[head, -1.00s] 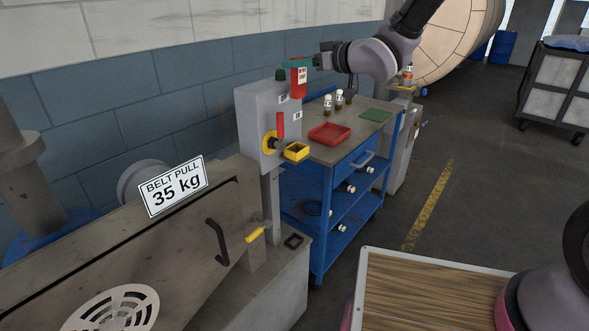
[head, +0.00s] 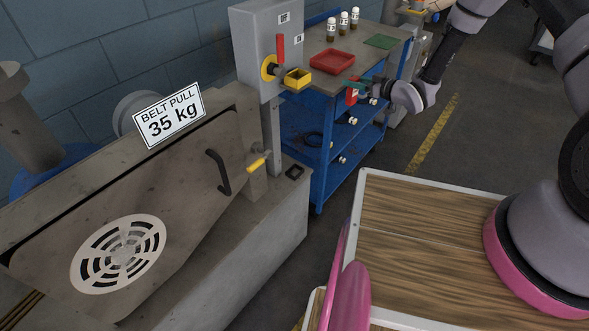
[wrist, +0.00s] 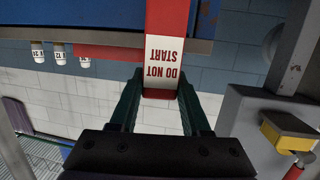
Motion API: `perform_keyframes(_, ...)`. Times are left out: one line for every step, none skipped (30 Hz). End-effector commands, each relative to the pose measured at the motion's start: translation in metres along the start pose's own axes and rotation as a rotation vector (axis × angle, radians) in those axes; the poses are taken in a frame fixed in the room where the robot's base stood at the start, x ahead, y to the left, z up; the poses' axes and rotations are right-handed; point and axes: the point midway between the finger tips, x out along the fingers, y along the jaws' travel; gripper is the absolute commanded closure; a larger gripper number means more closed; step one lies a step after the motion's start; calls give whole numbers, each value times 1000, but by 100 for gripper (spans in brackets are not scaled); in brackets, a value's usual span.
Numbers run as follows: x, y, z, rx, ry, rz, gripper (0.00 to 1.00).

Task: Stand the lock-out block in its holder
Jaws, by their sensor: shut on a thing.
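The lock-out block is a red block (head: 352,96) with a white label. It also shows in the wrist view (wrist: 164,65), where the label reads "DO NOT START" upside down. My gripper (head: 366,86) is shut on it; the dark green fingers (wrist: 160,95) are on either side of it in the wrist view. The block is held in the air by the blue bench's front side, right of the switch box. A yellow open-topped box (head: 298,78), which looks like the holder, sticks out from the grey switch box; it also shows at right in the wrist view (wrist: 288,133).
The grey switch box (head: 262,40) carries a red handle (head: 280,48). The blue bench (head: 325,160) holds a red tray (head: 332,62), several small bottles and a green mat (head: 380,41). Open floor lies right of the bench.

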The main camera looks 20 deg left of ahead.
Motion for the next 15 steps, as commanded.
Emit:
perform_keyframes(0,-3,24,4,-3,-15,100)
perform_keyframes(0,-6,35,1,-2,-25,100)
perform_keyframes(0,-10,50,-2,-2,-38,100)
perform_keyframes(-1,-12,61,-5,-2,-48,100)
perform_keyframes(-2,-15,73,-6,-2,-57,100)
perform_keyframes(-3,-19,88,-7,-2,-69,100)
perform_keyframes(-5,-22,100,-10,-2,-78,100)
perform_keyframes(-6,-26,112,-11,-2,-87,100)
perform_keyframes(-8,-32,126,-14,-2,-99,100)
perform_keyframes(-10,-35,136,-15,-2,-105,100)
perform_keyframes(-11,-39,145,-17,-2,-112,100)
perform_keyframes(-13,-43,156,-20,-1,-120,100)
perform_keyframes(-15,-46,162,-22,0,-124,100)
perform_keyframes(-16,-49,169,-23,0,-128,100)
perform_keyframes(-18,-52,175,-25,1,-133,100)
